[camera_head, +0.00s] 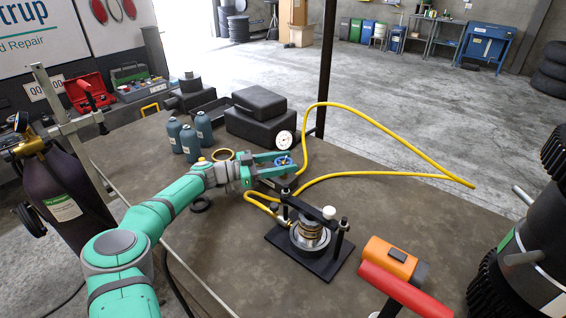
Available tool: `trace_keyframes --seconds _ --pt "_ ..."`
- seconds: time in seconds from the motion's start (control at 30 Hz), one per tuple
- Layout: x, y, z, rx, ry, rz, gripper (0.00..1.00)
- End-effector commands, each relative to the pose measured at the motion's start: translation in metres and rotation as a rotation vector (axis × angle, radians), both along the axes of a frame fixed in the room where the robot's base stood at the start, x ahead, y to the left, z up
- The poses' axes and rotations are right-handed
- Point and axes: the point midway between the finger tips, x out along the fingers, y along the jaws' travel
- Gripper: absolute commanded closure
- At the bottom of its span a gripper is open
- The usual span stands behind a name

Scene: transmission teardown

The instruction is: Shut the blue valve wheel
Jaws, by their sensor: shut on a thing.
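The small blue valve wheel (284,162) is near the middle of the view, just below a round white dial gauge (284,140). My gripper (280,164), with green fingers, reaches in from the left and is shut on the blue wheel. The fingers pass on either side of the wheel and hide part of its rim. The wheel's valve body below is mostly hidden by the gripper. How far the wheel is turned cannot be told.
A yellow hose (388,142) loops over the table (440,215) around the valve. A black press fixture (310,243) stands in front. An orange tool (390,261) lies at right. Blue-grey bottles (189,142) and black cases (258,102) stand behind.

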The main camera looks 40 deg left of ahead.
Motion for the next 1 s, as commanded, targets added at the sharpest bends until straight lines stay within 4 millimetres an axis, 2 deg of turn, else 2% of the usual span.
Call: trace_keyframes --seconds 0.23,0.27,0.3,0.33,0.73,1.0 --pt "0.000 0.002 0.001 0.000 -0.001 0.005 0.73" --pt "0.000 0.002 0.001 0.000 -0.001 0.005 0.43" --pt "0.000 0.002 0.001 0.000 -0.001 0.005 0.33" --pt "0.000 0.002 0.001 0.000 -0.001 0.005 0.31" --pt "-0.005 0.005 0.001 -0.001 -0.002 0.003 0.31" --pt "-0.042 0.036 0.000 -0.001 -0.002 0.007 0.31"
